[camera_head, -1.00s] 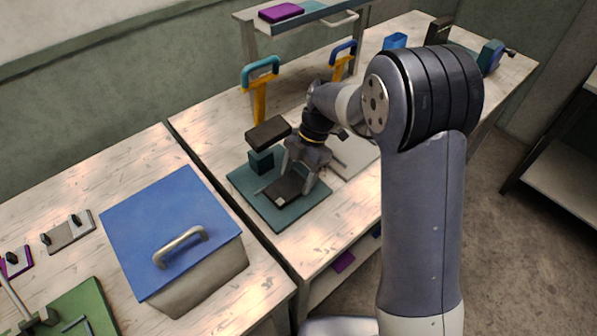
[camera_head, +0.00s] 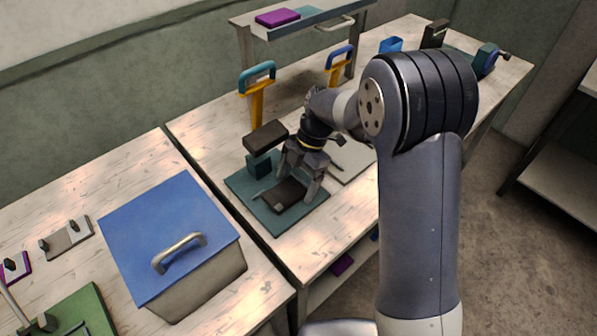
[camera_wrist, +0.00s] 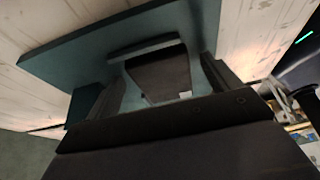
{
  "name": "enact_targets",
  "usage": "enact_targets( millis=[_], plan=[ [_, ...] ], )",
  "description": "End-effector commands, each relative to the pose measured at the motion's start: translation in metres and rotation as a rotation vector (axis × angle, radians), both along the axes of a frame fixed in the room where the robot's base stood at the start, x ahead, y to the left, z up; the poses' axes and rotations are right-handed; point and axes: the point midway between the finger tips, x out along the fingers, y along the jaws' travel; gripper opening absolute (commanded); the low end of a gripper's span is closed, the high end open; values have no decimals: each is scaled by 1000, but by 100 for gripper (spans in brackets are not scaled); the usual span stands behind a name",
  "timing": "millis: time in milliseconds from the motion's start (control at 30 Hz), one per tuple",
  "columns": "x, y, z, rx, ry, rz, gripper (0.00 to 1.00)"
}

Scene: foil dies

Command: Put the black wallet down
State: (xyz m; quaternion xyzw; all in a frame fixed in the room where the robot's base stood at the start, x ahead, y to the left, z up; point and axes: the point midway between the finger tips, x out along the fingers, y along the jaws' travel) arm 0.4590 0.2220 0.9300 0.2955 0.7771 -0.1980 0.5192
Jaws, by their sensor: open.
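The black wallet (camera_head: 284,194) lies flat on the teal base plate (camera_head: 273,222) of a small press-like stand on the bench. It also shows in the wrist view (camera_wrist: 158,74), between my two fingers, with a small pale patch at one edge. My gripper (camera_head: 297,180) is open just above the wallet, with its fingers apart on either side. The wrist view shows a gap between each finger and the wallet. The base plate shows there too (camera_wrist: 75,52).
The stand's dark upper block (camera_head: 266,136) rises close behind and left of my gripper. A blue-lidded box (camera_head: 165,230) stands at the front left. Yellow-bodied tools with teal (camera_head: 257,105) and blue (camera_head: 335,68) handles stand behind. A pale flat plate (camera_head: 352,160) lies to the right.

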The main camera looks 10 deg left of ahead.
Motion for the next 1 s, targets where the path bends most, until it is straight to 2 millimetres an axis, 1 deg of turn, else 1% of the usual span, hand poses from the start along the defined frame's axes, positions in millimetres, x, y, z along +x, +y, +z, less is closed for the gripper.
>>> enact_targets(
  millis=[67,167,400,500,600,700,800,1000],
  plan=[
    [2,-1,5,1,-2,-1,85],
    [7,-5,18,2,-5,-1,85],
    [22,-18,66,1,-5,-2,85],
    [27,-23,85,2,-5,-1,85],
    [31,-27,98,2,-3,0,85],
    [34,-29,107,1,-2,-1,85],
    [34,-30,111,0,0,0,85],
    [34,-31,112,0,0,0,85]
  ],
)
